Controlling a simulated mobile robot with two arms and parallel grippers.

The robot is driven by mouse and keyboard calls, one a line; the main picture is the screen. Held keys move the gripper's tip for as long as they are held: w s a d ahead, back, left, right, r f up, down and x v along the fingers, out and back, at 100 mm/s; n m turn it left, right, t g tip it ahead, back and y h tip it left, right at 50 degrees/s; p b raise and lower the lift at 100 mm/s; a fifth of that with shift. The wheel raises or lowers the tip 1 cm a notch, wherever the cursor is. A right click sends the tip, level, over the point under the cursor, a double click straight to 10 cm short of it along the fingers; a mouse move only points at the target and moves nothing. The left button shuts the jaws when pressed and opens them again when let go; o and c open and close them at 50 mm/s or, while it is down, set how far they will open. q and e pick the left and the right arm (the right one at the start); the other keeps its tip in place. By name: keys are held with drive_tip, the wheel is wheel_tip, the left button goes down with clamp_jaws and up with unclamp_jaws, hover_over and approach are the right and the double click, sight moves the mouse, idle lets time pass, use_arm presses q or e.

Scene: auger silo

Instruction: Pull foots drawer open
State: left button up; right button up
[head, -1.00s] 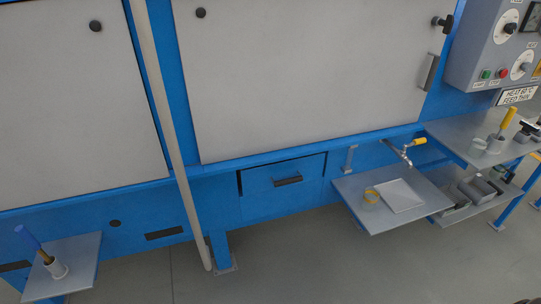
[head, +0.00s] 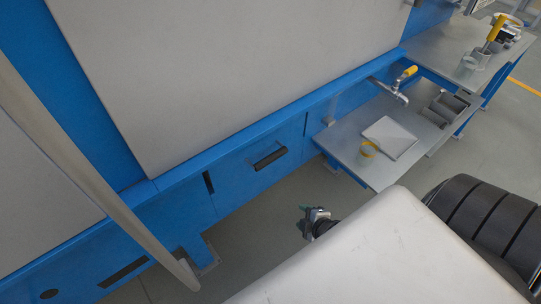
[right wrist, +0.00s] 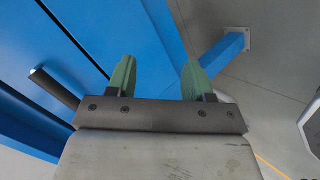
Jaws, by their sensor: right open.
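The foots drawer (head: 235,180) is a blue front low in the blue machine frame, with a dark bar handle (head: 270,158). It looks shut, with a dark slot at its left edge. My right gripper (head: 306,214) is low in front of the drawer, to the right of and below the handle in the head view, apart from it. In the right wrist view my right gripper (right wrist: 160,75) has its two green fingers spread with nothing between them. A dark bar (right wrist: 56,90), apparently the handle, lies left of the fingers there. My left gripper is out of view.
A pale slanted pole (head: 90,160) stands left. Floor before the drawer is clear.

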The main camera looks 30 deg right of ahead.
sight(273, 161)
drive_tip(key=w+r+n+t+y+b, duration=0.1)
drive_tip(key=w+r+n+t+b, duration=0.15)
drive_tip(key=r, duration=0.45)
drive_tip(key=w+r+n+t+y+b, duration=0.1)
drive_tip(key=w+r+n+t, duration=0.25)
drive_tip(key=r, duration=0.45)
drive_tip(key=shift+n+g, duration=0.4)
drive_tip(key=shift+n, duration=0.1)
drive_tip(key=x, duration=0.6)
drive_tip(key=b+x, duration=0.1)
drive_tip(key=x, duration=0.3)
drive_tip(key=shift+a+f, duration=0.1)
drive_tip(key=shift+a, duration=0.15)
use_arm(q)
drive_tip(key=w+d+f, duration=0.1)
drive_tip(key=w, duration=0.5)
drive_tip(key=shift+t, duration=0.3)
use_arm(e)
drive_tip(key=shift+w+f, duration=0.1)
drive_tip(key=shift+w, duration=0.5)
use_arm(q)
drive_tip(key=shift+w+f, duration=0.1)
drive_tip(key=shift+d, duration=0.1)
use_arm(e)
clamp_jaws()
